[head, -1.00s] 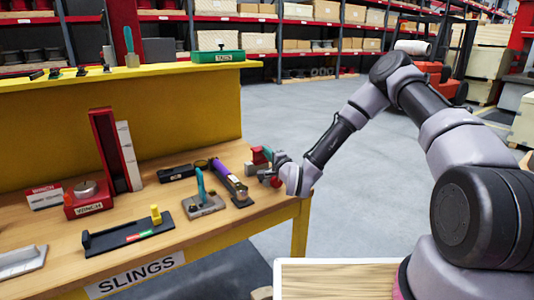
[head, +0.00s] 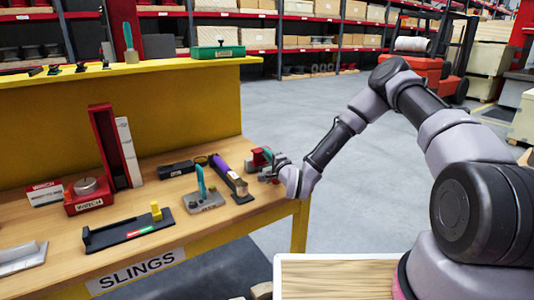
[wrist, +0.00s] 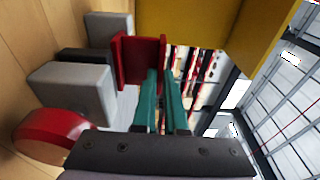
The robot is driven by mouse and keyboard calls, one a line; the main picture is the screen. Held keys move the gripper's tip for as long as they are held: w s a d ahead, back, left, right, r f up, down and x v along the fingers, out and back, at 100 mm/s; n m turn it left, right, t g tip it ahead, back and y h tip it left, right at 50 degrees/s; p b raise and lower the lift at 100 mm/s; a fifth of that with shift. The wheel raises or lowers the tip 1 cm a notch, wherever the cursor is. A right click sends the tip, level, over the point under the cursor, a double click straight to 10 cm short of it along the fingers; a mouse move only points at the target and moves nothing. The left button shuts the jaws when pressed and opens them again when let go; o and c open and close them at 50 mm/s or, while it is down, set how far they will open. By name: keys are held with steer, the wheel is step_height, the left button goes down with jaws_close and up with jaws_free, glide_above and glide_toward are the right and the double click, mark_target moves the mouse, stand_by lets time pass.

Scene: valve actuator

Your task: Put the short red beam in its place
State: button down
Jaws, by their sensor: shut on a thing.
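The short red beam (head: 256,158) is at the right end of the wooden bench. In the wrist view the red beam (wrist: 138,62) shows flanged, H-like edges. My gripper (head: 268,156) has its teal fingers shut on the beam's edge. The fingers (wrist: 162,85) show close together at the beam in the wrist view. Beside the beam is a fixture of grey blocks (wrist: 75,88) with a dark part between them and a round red part (wrist: 52,132). I cannot tell whether the beam touches the blocks.
On the bench (head: 140,270) stand a tall red channel (head: 104,140), a red winch block (head: 88,196), a black tray (head: 128,230), a grey block with a teal handle (head: 204,198) and a purple-topped strap piece (head: 226,175). A yellow panel (head: 150,115) rises behind. Open floor lies right.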

steer(key=c, duration=0.9)
jaws_free()
steer(key=v, duration=1)
steer(key=shift+s+d, duration=0.25)
steer(key=shift+s, duration=0.1)
